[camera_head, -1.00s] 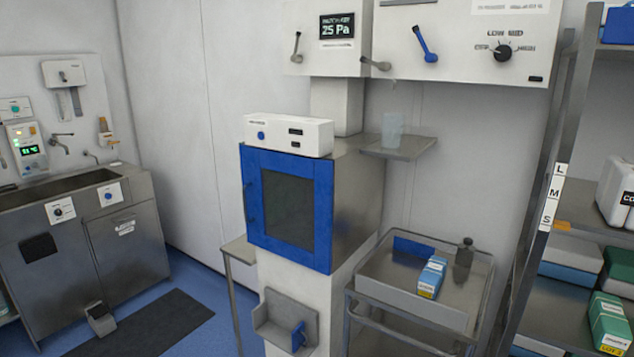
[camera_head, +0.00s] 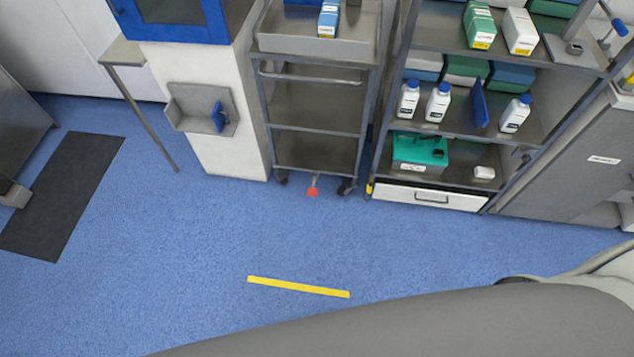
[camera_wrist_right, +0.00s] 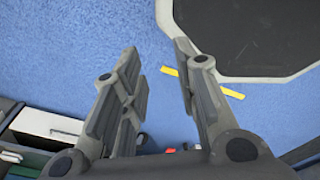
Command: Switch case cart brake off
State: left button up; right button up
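The case cart (camera_head: 317,107) is a grey metal cart with shelves, standing on castors between a white pedestal and a shelving rack in the head view. A small red pedal (camera_head: 312,191) sticks out low at the front of the cart, just above the floor; I cannot tell its setting. A bit of red (camera_wrist_right: 170,150) shows in the right wrist view, partly hidden behind the gripper's base. My right gripper (camera_wrist_right: 156,50) is open, with nothing between its fingers and blue floor beyond. It does not show in the head view. My left gripper is in neither view.
A yellow strip (camera_head: 298,287) lies on the open blue floor before the cart. The rack (camera_head: 470,182) to the right holds bottles and boxes above a white drawer (camera_head: 430,197). A dark mat (camera_head: 62,195) lies at left. My grey body fills the bottom right.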

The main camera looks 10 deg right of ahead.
aim_at(312, 192)
jog(key=k+j+z, duration=0.1)
jog(key=j+z, duration=0.15)
jog(key=k+j+z, duration=0.25)
jog(key=j, duration=0.2)
jog(key=k+j+z, duration=0.1)
jog(key=j+z, duration=0.15)
jog(key=i+j+u, duration=0.15)
jog(key=i+j, duration=0.15)
jog(key=i, duration=0.15)
jog(key=i+j+u, duration=0.15)
jog(key=i, duration=0.35)
jog(key=i+j+u, duration=0.15)
jog(key=i, duration=0.35)
jog(key=j, duration=0.1)
